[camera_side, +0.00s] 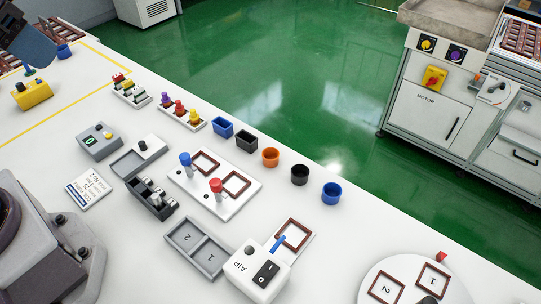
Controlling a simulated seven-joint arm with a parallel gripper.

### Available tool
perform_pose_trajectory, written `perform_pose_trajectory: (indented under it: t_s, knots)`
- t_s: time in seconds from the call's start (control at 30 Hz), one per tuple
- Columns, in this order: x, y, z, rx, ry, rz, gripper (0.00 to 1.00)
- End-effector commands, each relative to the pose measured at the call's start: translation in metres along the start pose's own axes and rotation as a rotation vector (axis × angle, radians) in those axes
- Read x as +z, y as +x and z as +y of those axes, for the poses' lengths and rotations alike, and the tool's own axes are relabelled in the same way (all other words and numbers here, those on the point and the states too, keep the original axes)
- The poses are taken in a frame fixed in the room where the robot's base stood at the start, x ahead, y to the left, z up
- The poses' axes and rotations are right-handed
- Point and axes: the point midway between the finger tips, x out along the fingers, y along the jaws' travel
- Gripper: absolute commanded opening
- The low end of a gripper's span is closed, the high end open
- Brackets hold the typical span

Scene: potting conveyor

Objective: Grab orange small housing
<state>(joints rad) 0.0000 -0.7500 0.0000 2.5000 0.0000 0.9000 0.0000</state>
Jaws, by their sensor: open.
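The orange small housing (270,158) is a small round open cup. It stands upright on the white table, in a diagonal row of small housings, between a black square one and a black round one. What appears to be my gripper (29,68) is at the upper left edge, partly cut off by the frame, with a blue-grey body above it. It is far from the orange housing and holds nothing that I can see. Its fingertips are small and hard to make out.
Black round (299,175) and blue round (332,193) housings stand to the right; blue square (222,128) and black square (246,141) housings stand to the left. A white fixture (215,203) with red and blue knobs lies in front. The table edge runs close behind the row.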

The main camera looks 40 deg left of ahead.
Motion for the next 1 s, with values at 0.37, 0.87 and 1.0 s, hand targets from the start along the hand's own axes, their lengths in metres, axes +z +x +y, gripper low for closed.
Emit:
perform_pose_trajectory:
  t_s: [0.37, 0.87, 1.0]
  knots:
    - [0.0, 0.0, 0.0, 0.0, 0.0, 0.0, 0.71]
    - [-0.031, 0.026, 0.007, -0.047, 0.272, -0.159, 0.71]
    - [-0.057, 0.058, 0.021, -0.103, 0.531, -0.281, 0.71]
